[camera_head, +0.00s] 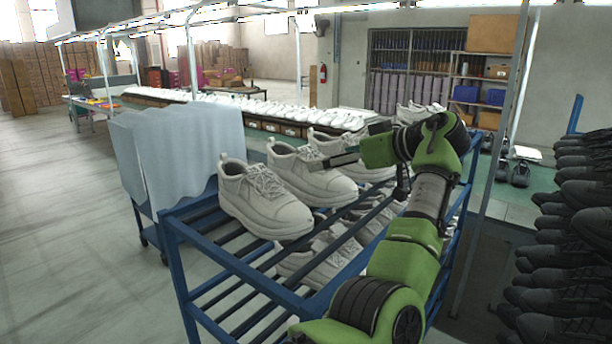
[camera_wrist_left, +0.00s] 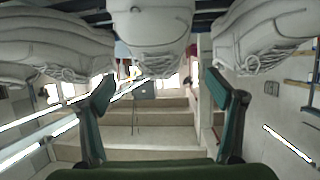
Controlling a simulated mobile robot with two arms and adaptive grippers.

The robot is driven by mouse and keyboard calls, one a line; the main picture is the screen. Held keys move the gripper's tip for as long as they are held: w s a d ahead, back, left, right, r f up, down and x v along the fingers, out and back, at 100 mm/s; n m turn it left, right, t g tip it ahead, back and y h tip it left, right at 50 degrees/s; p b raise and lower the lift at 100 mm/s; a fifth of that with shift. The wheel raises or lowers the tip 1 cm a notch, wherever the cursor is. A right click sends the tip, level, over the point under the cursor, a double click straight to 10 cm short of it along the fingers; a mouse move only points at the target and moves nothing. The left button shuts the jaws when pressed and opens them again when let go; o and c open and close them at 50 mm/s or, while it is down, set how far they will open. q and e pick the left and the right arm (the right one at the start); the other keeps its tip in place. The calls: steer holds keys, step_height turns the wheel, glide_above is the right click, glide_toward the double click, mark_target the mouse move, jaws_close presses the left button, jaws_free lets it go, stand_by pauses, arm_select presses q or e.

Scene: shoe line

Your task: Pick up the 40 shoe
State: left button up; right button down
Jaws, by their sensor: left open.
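White-grey shoes stand in a row on the top bars of a blue rack (camera_head: 236,264): a near one (camera_head: 262,203), a middle one (camera_head: 312,180) and a farther one (camera_head: 368,172). No size number is legible, so I cannot tell which is the 40. My left gripper (camera_head: 338,160) reaches leftward over the row, close to the middle and farther shoes. It is open and empty. In the left wrist view, its fingers (camera_wrist_left: 160,88) stand wide apart. One shoe (camera_wrist_left: 150,35) hangs upside down in that picture, above the gap, with shoes on both sides. My right gripper is not visible.
More shoes (camera_head: 308,265) lie on the rack's lower level. A pale cloth-like cover (camera_head: 190,150) stands behind the rack at left. Black shoes (camera_head: 580,200) are stacked at the right. A long line of white shoes (camera_head: 270,107) runs behind. The floor at left is clear.

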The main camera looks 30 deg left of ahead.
arm_select(q)
steer(key=x, duration=0.4)
steer(key=shift+w+a+f+p, duration=0.1)
steer(key=shift+a+f+p, duration=0.05)
steer(key=shift+p, duration=0.2)
steer(key=shift+w+a+f, duration=0.15)
steer(key=shift+a, duration=0.1)
steer(key=shift+p+x, duration=0.8)
steer(key=shift+p, duration=0.15)
steer(key=p+x, duration=0.1)
steer(key=x, duration=0.2)
steer(key=shift+f, duration=0.15)
steer(key=shift+a+f, duration=0.1)
steer(key=shift+a, duration=0.05)
steer(key=shift+c, duration=0.7)
steer(key=shift+d, duration=0.25)
steer(key=c, duration=1.2)
steer(key=shift+a, duration=0.1)
steer(key=shift+c, duration=0.7)
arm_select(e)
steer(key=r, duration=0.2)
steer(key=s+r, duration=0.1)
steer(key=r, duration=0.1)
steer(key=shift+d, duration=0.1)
arm_select(q)
steer(key=shift+r, duration=0.25)
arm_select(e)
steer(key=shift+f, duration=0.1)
